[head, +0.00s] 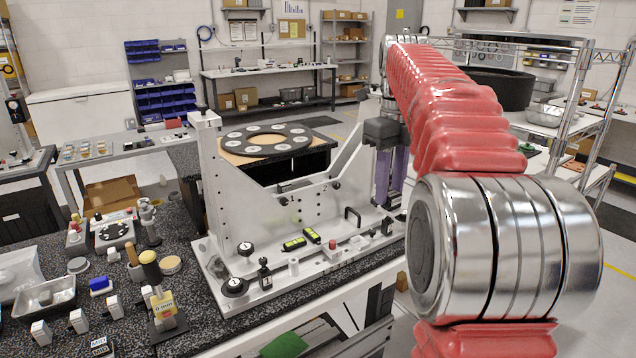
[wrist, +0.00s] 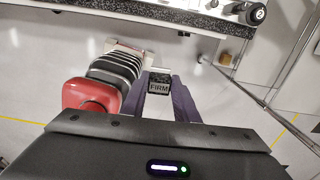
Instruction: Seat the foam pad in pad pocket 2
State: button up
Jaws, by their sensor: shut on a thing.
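My gripper (wrist: 159,82) has two purple fingers shut on a small dark block marked FIRM, the foam pad (wrist: 160,88), near their tips. In the head view my gripper (head: 392,185) hangs at the right end of the grey metal fixture (head: 237,190); the pad cannot be made out there. A small "2" is marked on the fixture's upright plate, right of centre. I cannot make out the pocket itself clearly. In the wrist view the pad appears over pale floor, apart from the dark bench edge (wrist: 200,22).
Yellow-and-black pieces (head: 294,243), black knobs and a black handle (head: 353,215) stand on the fixture's base. Left of it, a toggle tool (head: 160,290), a metal tray (head: 45,297) and small blocks crowd the speckled bench. A black disc (head: 267,139) stands behind. My red arm covers the right side.

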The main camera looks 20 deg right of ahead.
aim_at(320, 186)
jog(key=i, duration=1.15)
jog(key=u, duration=0.05)
